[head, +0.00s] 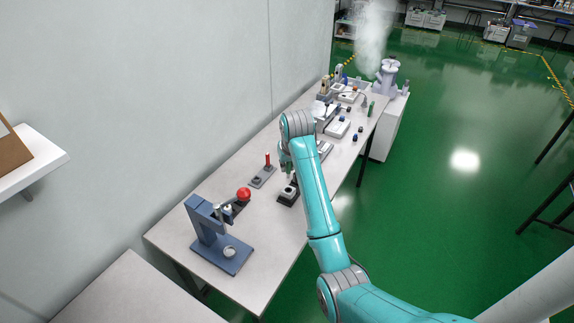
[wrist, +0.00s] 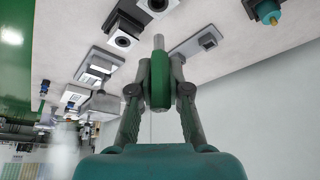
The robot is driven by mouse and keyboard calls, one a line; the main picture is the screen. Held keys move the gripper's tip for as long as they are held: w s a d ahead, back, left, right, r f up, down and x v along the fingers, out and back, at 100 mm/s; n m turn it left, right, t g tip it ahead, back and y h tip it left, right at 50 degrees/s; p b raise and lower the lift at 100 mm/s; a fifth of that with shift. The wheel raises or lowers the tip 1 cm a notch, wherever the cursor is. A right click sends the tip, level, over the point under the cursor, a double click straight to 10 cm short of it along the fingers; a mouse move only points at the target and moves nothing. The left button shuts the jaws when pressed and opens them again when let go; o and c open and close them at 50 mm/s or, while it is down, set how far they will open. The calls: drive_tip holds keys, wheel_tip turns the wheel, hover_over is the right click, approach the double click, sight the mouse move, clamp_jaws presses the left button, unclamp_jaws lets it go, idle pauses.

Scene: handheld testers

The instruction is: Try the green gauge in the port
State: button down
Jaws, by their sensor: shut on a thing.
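My gripper (wrist: 160,75) is shut on the green gauge (wrist: 160,88), a green cylinder with a silver tip that points away from the gripper in the wrist view. In the head view my gripper (head: 287,165) is over the table, just above a black block (head: 289,193); the arm partly hides this area. The wrist view shows a dark block with a round opening in a pale square face (wrist: 122,42), which looks like a port. The silver tip is apart from it in the picture. I cannot tell which opening is the named port.
A blue press (head: 210,230) with a red ball knob stands at the table's near end. A grey plate with a red pin (head: 267,160) is left of my gripper. Several small devices and a steaming machine (head: 388,76) are farther back. The wall runs along the left.

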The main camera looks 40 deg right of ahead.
sight(289, 173)
drive_tip(key=shift+f, duration=0.1)
drive_tip(key=shift+f, duration=2.3)
drive_tip(key=shift+f, duration=1.25)
idle(0.6)
idle(0.7)
drive_tip(key=shift+r, duration=3.2)
